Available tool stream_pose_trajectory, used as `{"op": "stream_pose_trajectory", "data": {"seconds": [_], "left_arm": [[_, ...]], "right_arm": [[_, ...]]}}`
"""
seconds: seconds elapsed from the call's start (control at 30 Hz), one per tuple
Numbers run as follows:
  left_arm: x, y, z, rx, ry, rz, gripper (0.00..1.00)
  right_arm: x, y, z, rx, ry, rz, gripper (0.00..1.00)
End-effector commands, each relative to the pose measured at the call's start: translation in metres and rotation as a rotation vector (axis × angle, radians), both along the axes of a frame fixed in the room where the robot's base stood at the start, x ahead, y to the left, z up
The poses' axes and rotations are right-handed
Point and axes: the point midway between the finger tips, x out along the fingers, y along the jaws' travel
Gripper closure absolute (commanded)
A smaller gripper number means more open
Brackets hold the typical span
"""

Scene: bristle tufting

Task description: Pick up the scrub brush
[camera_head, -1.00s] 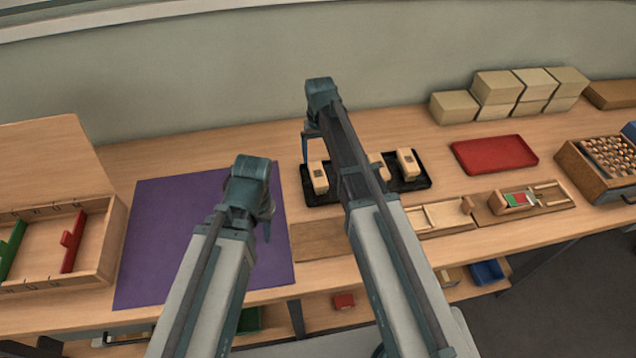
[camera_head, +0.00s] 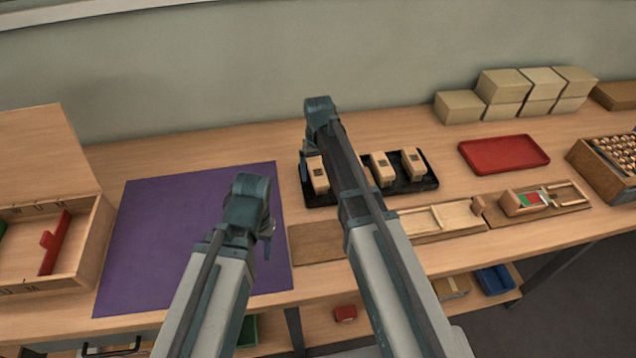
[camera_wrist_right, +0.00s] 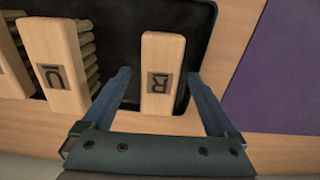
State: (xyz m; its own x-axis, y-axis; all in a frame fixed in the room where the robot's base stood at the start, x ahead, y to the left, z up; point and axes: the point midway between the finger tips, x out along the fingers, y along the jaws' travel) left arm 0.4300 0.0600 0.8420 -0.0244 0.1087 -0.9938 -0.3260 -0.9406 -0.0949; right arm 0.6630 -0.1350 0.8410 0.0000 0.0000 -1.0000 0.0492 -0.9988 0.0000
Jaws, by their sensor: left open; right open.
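Several wooden brush blocks with dark letter labels stand in a black tray (camera_head: 432,182). The leftmost block, marked R, shows in the head view (camera_head: 318,176) and in the right wrist view (camera_wrist_right: 160,105). My right gripper (camera_wrist_right: 160,76) is open, with one finger on each side of the R block; I cannot tell whether they touch it. A block marked U (camera_wrist_right: 53,65) is beside it, with tan bristles along its side. My right arm hides part of the tray in the head view. My left gripper (camera_head: 262,240) is open and empty, over the purple mat.
The purple mat (camera_head: 150,230) lies left of the tray. An open wooden box (camera_head: 90,245) with a red divider is at far left. A red tray (camera_head: 503,154), cardboard boxes (camera_head: 505,85) and a wooden jig (camera_head: 545,200) are on the right.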

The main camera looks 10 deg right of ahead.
Motion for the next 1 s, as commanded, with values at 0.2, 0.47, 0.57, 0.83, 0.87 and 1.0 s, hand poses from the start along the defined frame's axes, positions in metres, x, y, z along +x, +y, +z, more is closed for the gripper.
{"op": "stream_pose_trajectory", "data": {"seconds": [0.2,0.47,0.57,0.83,0.87,1.0], "left_arm": [[0.0000,0.0000,-0.0209,0.000,0.000,0.000,0.53],[0.0000,0.0000,-0.0188,0.000,0.000,0.000,0.53],[0.0000,0.0000,-0.0188,0.000,0.000,0.000,0.53],[0.0000,0.0000,-0.0188,0.000,0.000,0.000,0.53],[0.0000,0.0000,-0.0188,0.000,0.000,0.000,0.53],[0.0000,0.0000,-0.0188,0.000,0.000,0.000,0.53]], "right_arm": [[0.0002,-0.0002,-0.0209,0.000,0.000,0.000,0.07],[0.0003,-0.0002,-0.0188,0.000,0.000,0.000,0.17],[0.0002,-0.0002,-0.0188,0.000,0.000,0.000,0.34],[0.0002,-0.0002,-0.0188,0.000,0.000,0.000,0.83],[0.0002,-0.0002,-0.0188,0.000,0.000,0.000,0.89],[0.0002,-0.0002,-0.0188,0.000,0.000,0.000,1.00]]}}
